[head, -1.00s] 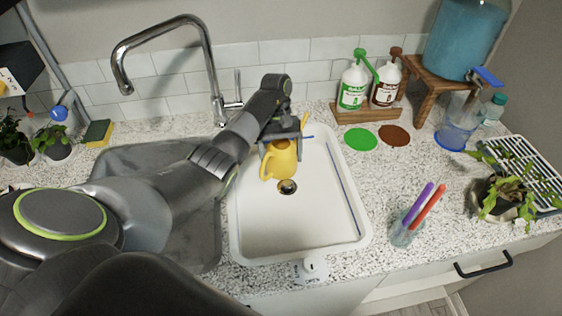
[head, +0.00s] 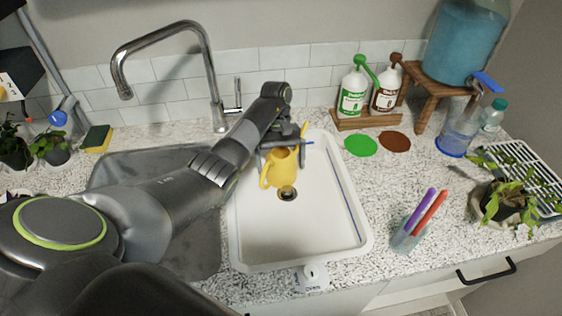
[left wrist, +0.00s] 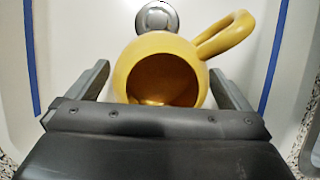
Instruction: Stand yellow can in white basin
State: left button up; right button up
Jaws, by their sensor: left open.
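The yellow can (head: 283,170) is in the white basin (head: 300,235), near its back end and just behind the drain. My left gripper (head: 285,152) is at the back side of the can. Its fingers (left wrist: 163,85) are open, one on each side of the can, with a gap visible at the left finger. My right gripper is not in view.
A grey metal sink (head: 160,165) adjoins the basin on the left, under the tall faucet (head: 205,60). A cup with purple and red pens (head: 408,235) stands right of the basin. Two bottles (head: 352,92) stand behind on a wooden rack. The front of the basin is clear.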

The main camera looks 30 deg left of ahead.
aim_at(279, 151)
pick_arm(q)
jog(key=p+v, duration=0.4)
jog(key=v, duration=0.6)
jog(key=shift+r+p, duration=0.25)
jog(key=shift+p, duration=0.05)
jog(key=shift+w+a+r, duration=0.2)
jog(key=shift+w+r, duration=0.05)
jog(key=shift+r, duration=0.35)
jog(key=shift+f, duration=0.1)
